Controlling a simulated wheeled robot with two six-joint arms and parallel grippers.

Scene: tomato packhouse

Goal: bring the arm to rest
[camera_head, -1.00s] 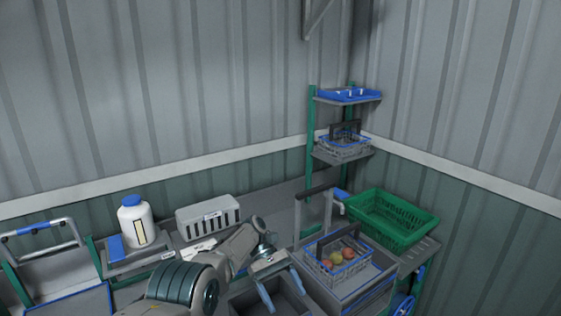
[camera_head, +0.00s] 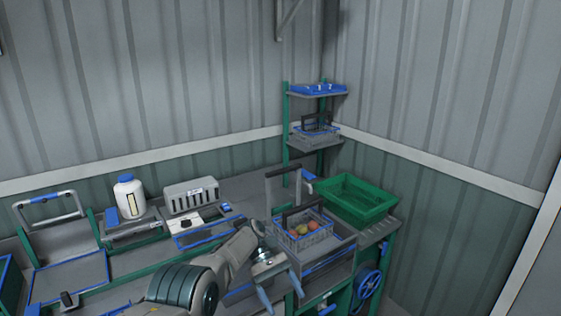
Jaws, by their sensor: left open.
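My left arm comes in from the bottom left, and its gripper (camera_head: 281,299) hangs open with its fingers pointing down. It is in front of the wire basket and apart from it, with nothing between the fingers. My right gripper is not in view.
A green crate (camera_head: 354,198) stands right of the basket. A shelf (camera_head: 315,143) behind holds another wire basket and a blue tray (camera_head: 318,88). A white bottle (camera_head: 129,199) and a grey slotted box (camera_head: 191,196) stand at the back left. Open floor shows at the lower right.

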